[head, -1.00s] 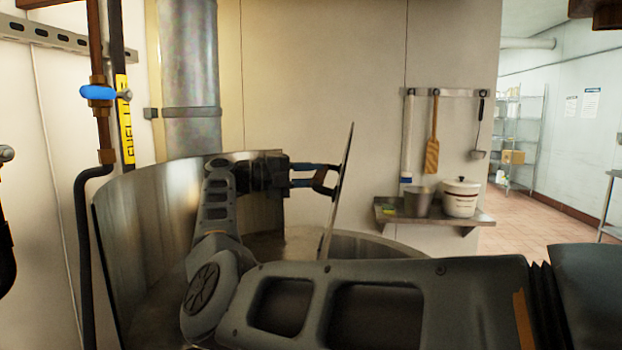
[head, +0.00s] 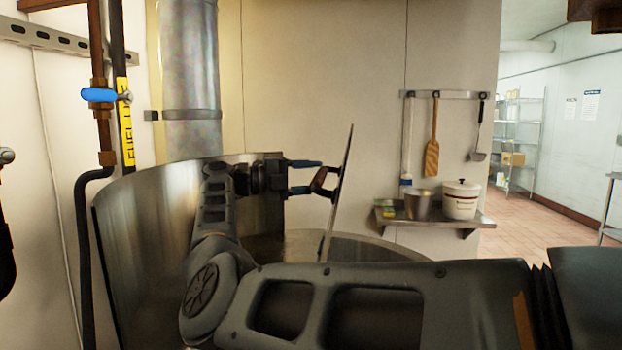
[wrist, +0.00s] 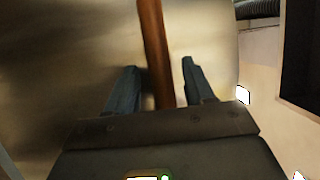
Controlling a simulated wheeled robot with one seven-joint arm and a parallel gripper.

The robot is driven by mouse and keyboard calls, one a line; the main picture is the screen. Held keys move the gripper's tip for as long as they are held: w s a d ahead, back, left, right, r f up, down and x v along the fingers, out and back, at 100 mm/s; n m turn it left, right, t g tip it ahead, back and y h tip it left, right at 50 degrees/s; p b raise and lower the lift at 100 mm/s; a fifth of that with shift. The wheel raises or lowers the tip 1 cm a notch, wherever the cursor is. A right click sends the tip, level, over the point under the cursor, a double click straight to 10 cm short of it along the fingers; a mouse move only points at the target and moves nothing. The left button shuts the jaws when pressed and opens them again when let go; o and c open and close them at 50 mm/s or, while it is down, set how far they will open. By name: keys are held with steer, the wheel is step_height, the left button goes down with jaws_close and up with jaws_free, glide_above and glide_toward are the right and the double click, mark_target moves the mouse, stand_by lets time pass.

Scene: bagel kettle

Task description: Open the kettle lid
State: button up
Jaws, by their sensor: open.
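The kettle lid (head: 343,190) stands nearly upright, seen almost edge-on above the kettle's right part. Its brown handle (head: 318,181) faces my gripper. My gripper (head: 318,179) is open, with one blue finger above the handle and one below. In the wrist view, the handle (wrist: 153,50) runs between the two spread fingers (wrist: 155,85), with a gap on both sides. The metal face of the lid (wrist: 70,70) fills much of that view. The kettle (head: 130,230) is a large steel drum. My arm hides much of its front and its opening.
A pipe with a blue valve handle (head: 98,94) stands at the left. A wall shelf (head: 465,223) holds a metal pot (head: 419,204) and a white crock (head: 461,199). A wooden paddle (head: 432,145) hangs above it. The tiled floor (head: 560,210) at the right is clear.

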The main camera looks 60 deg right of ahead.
steer(key=b+v, duration=0.2)
steer(key=v, duration=0.5)
steer(key=shift+w+a, duration=0.2)
